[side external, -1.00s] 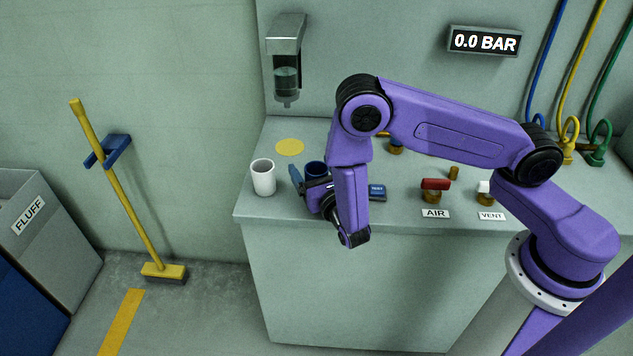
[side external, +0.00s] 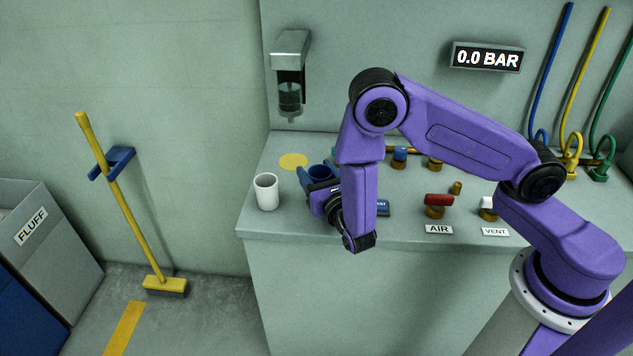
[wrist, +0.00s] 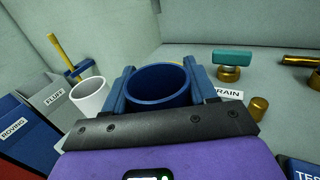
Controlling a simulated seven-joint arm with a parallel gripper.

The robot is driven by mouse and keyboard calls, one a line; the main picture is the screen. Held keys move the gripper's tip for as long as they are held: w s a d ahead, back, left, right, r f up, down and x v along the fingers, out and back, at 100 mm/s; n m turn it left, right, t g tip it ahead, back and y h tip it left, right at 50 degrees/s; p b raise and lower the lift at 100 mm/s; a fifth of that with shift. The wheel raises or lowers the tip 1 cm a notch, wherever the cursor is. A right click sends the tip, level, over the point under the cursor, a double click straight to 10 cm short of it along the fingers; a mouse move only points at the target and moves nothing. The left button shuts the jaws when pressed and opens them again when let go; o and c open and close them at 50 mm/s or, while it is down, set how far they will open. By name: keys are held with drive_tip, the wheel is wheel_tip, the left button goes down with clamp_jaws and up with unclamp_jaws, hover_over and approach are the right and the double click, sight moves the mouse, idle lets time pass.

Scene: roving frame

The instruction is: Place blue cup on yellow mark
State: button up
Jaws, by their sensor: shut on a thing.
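The blue cup (side external: 321,171) is upright at the left part of the bench top. My gripper (side external: 317,180) is shut on it, with a blue finger on each side of the cup in the wrist view (wrist: 160,85). The cup's open rim faces up and it looks empty. The cup's base is hidden, so I cannot tell whether it touches the bench. The yellow mark (side external: 293,161) is a flat disc on the bench, behind and left of the cup. In the wrist view the mark is almost wholly hidden behind the cup.
A white cup (side external: 266,191) stands near the bench's left front edge, left of my gripper. A wall dispenser (side external: 290,75) hangs above the mark. Red (side external: 438,200), blue and other valve handles stand to the right.

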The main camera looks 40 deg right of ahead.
drive_tip(key=s+d+r, duration=0.3)
drive_tip(key=s+r, duration=0.7)
drive_tip(key=s, duration=0.3)
drive_tip(key=shift+m+g+h, duration=0.3)
drive_tip(key=shift+m+h, duration=0.2)
drive_tip(key=shift+h, duration=0.3)
drive_tip(key=w+a+f, duration=0.1)
drive_tip(key=w+f, duration=0.2)
drive_tip(key=w, duration=0.1)
drive_tip(key=w+a+f, duration=0.1)
drive_tip(key=w+f, duration=0.2)
drive_tip(key=w, duration=0.2)
drive_tip(key=w+a+f, duration=0.2)
drive_tip(key=w+f, duration=0.1)
drive_tip(key=w, duration=0.2)
drive_tip(key=shift+w+f, duration=0.1)
drive_tip(key=shift+f, duration=0.05)
drive_tip(key=x, duration=1.7)
drive_tip(key=shift+w+d, duration=0.1)
drive_tip(key=shift+w, duration=0.1)
drive_tip(key=shift+w+d+f, duration=0.1)
drive_tip(key=shift+w+f, duration=0.05)
drive_tip(key=shift+f, duration=0.45)
drive_tip(key=shift+w+d+f, duration=0.1)
drive_tip(key=shift+w+f, duration=0.1)
drive_tip(key=shift+f, duration=0.95)
drive_tip(key=shift+f, duration=0.1)
